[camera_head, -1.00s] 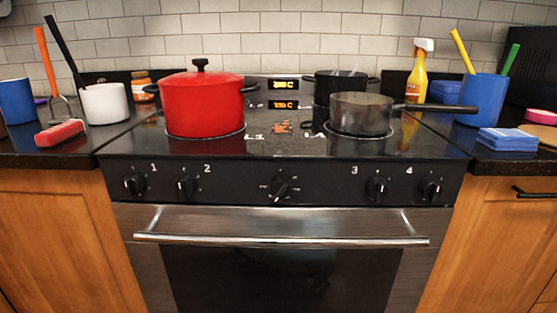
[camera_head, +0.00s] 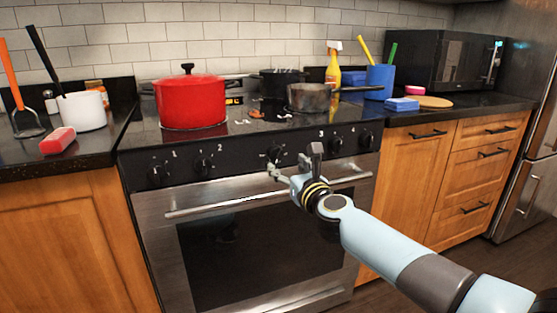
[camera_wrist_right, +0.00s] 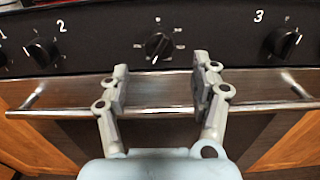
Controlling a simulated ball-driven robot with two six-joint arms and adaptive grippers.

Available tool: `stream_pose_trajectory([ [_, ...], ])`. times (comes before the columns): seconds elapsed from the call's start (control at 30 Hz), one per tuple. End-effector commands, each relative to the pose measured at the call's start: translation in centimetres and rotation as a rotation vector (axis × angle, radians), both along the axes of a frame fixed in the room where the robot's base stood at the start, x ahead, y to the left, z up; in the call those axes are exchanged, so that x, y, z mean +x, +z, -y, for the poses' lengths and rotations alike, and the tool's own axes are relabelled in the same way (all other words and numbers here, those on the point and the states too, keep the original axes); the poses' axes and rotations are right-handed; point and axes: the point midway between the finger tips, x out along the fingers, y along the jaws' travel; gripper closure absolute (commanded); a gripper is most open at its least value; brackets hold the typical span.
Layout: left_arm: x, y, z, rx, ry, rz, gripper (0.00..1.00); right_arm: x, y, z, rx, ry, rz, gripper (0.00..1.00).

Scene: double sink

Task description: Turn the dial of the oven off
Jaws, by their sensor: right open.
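The oven (camera_head: 262,270) has a steel handle bar and a black control panel. Its middle dial (camera_head: 276,154), a black knob with a light pointer line, also shows in the right wrist view (camera_wrist_right: 158,46), top centre. Marks surround the dial, too small to read. The pointer is tilted from upright. My right gripper (camera_head: 294,162) is in front of the panel near this dial. In the right wrist view its two fingers (camera_wrist_right: 161,82) are apart and empty, below the dial and in front of the handle, with the dial between their lines. My left gripper is not in view.
Numbered knobs flank the dial, among them knob 2 (camera_wrist_right: 40,52) and knob 3 (camera_wrist_right: 282,44). The handle bar (camera_wrist_right: 60,113) runs across below the panel. A red pot (camera_head: 190,102) and a grey saucepan (camera_head: 308,97) stand on the stove. Wooden drawers (camera_head: 470,170) are at the right.

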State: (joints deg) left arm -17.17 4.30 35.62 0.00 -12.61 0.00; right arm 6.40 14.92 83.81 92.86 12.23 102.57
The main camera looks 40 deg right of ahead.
Motion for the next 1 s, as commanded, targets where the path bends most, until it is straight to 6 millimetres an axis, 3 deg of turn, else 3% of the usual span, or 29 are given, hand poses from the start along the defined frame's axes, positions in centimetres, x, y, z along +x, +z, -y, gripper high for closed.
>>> stream_pose_trajectory([
  [0.13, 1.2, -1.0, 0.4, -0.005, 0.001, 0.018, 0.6, 3.1, -0.3, 0.7, -0.002, -0.001, 0.0, 0.36],
  [0.3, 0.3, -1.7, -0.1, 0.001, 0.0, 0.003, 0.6, 5.5, -0.3, 1.3, -0.004, 0.0, -0.002, 0.36],
  [0.5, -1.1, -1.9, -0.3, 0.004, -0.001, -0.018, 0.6, 6.6, -0.2, 1.6, -0.003, 0.0, -0.003, 0.36],
  [0.73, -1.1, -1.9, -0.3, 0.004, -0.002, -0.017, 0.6, 6.6, -0.1, 1.6, -0.004, 0.001, -0.003, 0.36],
  [1.0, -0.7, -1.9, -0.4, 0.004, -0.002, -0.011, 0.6, 6.6, -0.1, 1.6, -0.004, 0.001, -0.003, 0.72],
])
